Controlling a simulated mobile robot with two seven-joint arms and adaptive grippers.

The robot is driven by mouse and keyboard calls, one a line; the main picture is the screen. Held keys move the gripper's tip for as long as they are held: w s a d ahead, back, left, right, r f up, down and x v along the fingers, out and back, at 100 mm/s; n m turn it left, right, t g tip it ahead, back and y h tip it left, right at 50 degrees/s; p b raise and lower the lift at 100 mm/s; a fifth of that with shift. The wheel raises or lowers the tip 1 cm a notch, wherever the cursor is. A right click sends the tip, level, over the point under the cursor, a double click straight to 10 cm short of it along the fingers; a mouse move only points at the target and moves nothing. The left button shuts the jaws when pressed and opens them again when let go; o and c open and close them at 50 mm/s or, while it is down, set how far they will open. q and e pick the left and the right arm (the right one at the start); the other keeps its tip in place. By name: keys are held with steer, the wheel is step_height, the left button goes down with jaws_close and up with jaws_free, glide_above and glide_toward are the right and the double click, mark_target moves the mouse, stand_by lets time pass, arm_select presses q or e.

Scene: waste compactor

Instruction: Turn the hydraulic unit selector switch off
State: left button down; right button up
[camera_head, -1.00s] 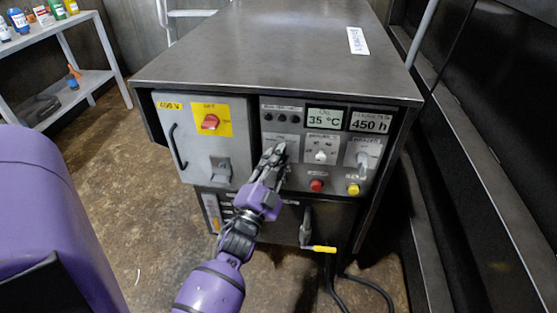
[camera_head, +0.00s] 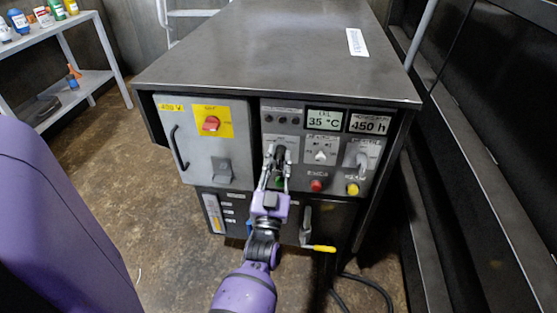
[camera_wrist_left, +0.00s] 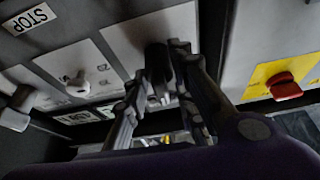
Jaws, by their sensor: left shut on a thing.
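A black selector switch (camera_head: 280,154) sits on the left light plate of the control panel, under a row of dark round buttons. It also shows in the left wrist view as a dark knob (camera_wrist_left: 157,64). My left gripper (camera_head: 276,160) is at this switch, with one finger on each side, shut on it. The fingers (camera_wrist_left: 160,75) partly hide the knob and its plate. The label is too small to read, so I cannot tell the switch position. My right gripper is not in view.
Another white selector (camera_head: 320,156) and a grey-white handle switch (camera_head: 362,159) sit to the right. Below are a red button (camera_head: 316,185) and a yellow button (camera_head: 352,188). A red rotary switch (camera_head: 211,124) is at left. A yellow-tipped lever (camera_head: 320,249) sticks out below.

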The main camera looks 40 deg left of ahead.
arm_select(q)
steer(key=shift+n+y, duration=0.4)
steer(key=shift+n, duration=0.1)
steer(key=c, duration=1.8)
jaws_free()
steer(key=shift+s, duration=0.1)
steer(key=shift+s+d+f, duration=0.2)
steer(key=shift+s+f, duration=0.05)
steer(key=v, duration=1.1)
steer(key=shift+s+r, duration=0.2)
